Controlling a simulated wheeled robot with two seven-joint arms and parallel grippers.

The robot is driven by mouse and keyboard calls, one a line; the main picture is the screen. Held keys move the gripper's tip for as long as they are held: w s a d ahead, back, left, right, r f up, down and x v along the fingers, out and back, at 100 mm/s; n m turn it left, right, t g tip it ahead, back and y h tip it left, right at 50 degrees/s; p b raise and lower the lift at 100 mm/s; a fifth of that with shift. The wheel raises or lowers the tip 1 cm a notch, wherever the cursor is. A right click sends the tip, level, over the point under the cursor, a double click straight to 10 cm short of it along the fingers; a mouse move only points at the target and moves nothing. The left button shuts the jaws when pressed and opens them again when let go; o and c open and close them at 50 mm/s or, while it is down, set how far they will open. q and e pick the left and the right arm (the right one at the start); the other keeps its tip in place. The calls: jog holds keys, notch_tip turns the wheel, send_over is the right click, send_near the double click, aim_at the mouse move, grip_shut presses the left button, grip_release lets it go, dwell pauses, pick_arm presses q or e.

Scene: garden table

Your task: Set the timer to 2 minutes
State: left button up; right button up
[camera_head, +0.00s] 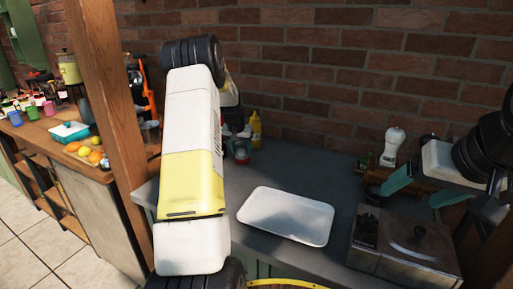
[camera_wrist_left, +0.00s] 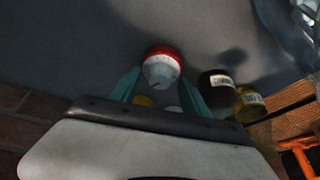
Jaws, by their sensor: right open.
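The timer (camera_wrist_left: 162,67) shows in the left wrist view as a small round thing with a red rim and a white face. My left gripper (camera_wrist_left: 161,78) has its teal fingers on either side of it. I cannot tell whether they touch it. In the head view my left arm hides this gripper, and I cannot make out the timer clearly there. My right gripper (camera_head: 409,197) is open and empty at the right, above the counter near the metal box.
A white tray (camera_head: 287,216) lies on the grey counter. A metal box (camera_head: 405,247) stands at the front right. A white pepper mill (camera_head: 392,146) and a yellow bottle (camera_head: 256,128) stand near the brick wall.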

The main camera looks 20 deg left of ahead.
pick_arm(q)
grip_shut()
jog(key=shift+m, duration=0.5)
jog(key=shift+o, duration=0.2)
grip_release()
jog(key=shift+r, duration=0.1)
jog(key=v, duration=0.7)
jog(key=shift+s+r, duration=0.2)
jog(key=shift+r, duration=0.15)
jog(key=shift+a, duration=0.15)
